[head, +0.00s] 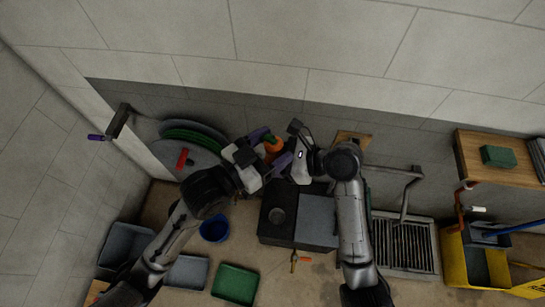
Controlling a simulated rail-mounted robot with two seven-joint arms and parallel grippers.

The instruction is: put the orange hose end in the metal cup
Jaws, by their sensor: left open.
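The orange hose end (273,146) is in the upper middle of the head view, near the wall and right of the green hose reel (195,138). My left gripper (271,148) is open, its purple fingers on either side of the orange piece. I cannot tell whether they touch it.
A blue bucket (214,229) and a green tray (236,284) are on the floor at lower left. The dark box (273,237) has a grey top panel at right. A floor grate (404,245), yellow bin (465,262) and wooden shelf (480,150) are at right.

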